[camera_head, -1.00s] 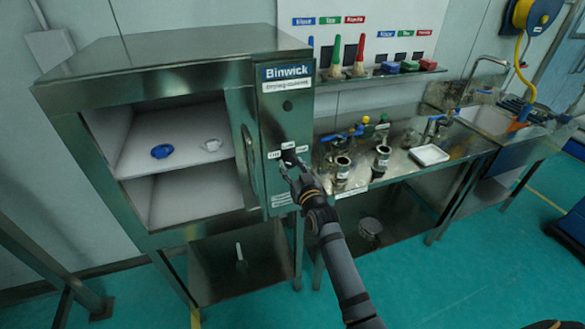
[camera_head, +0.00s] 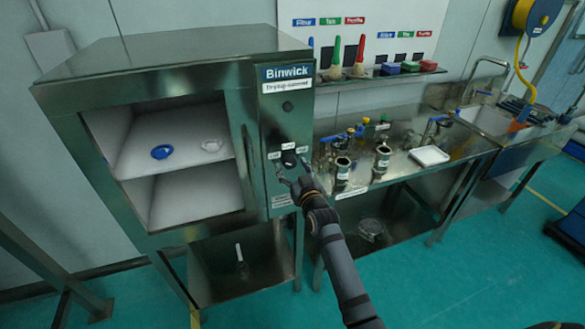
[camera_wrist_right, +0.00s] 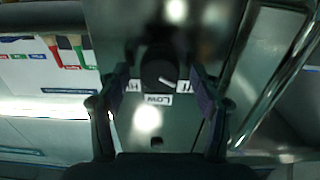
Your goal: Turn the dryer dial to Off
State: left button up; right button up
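The black dryer dial (camera_head: 289,160) is on the front panel of the steel drying cabinet (camera_head: 268,200), with small white labels around its top and sides. In the right wrist view the dial (camera_wrist_right: 158,72) shows a white pointer line slanting to the lower right, between the LOW label (camera_wrist_right: 158,100) and the blurred label at right (camera_wrist_right: 185,87). My right gripper (camera_head: 291,178) is at the dial, just below it in the head view. Its fingers (camera_wrist_right: 158,88) are open, one on each side of the dial; I see gaps beside it. My left gripper is not in view.
A steel bench (camera_head: 400,165) with flasks and a white tray (camera_head: 429,155) stands at right. The floor in front is clear.

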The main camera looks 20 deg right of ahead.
jog(key=shift+s, duration=0.3)
jog(key=s, duration=1.1)
jog(key=shift+s+d, duration=0.2)
